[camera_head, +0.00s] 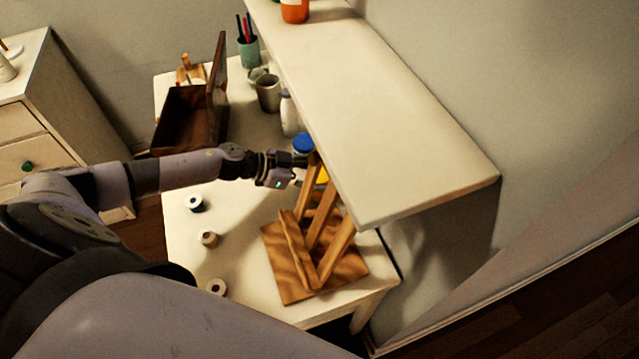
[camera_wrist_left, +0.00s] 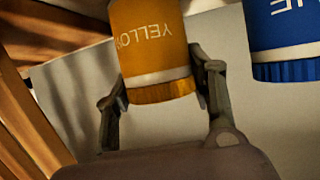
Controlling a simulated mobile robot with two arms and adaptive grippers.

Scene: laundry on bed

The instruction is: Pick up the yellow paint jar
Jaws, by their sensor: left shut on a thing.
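The yellow paint jar (camera_head: 322,176) shows only in part in the head view, behind the wooden easel and beside the shelf edge. In the left wrist view the jar (camera_wrist_left: 150,45) fills the space between the fingers, its "YELLOW" label upside down and its ribbed yellow cap toward the palm. My left gripper (camera_head: 294,178) is shut on this jar; its fingers touch both sides in the wrist view (camera_wrist_left: 160,82). Whether the jar is clear of the table is not visible. My right gripper is not in view.
A blue jar (camera_head: 303,143) stands close beside the yellow one. The easel (camera_head: 318,262) is just in front, and the shelf (camera_head: 385,120) overhangs on the right. A white bottle (camera_head: 289,115), mug (camera_head: 268,94) and open wooden box (camera_head: 183,117) are farther back. Several spools (camera_head: 209,238) stand left.

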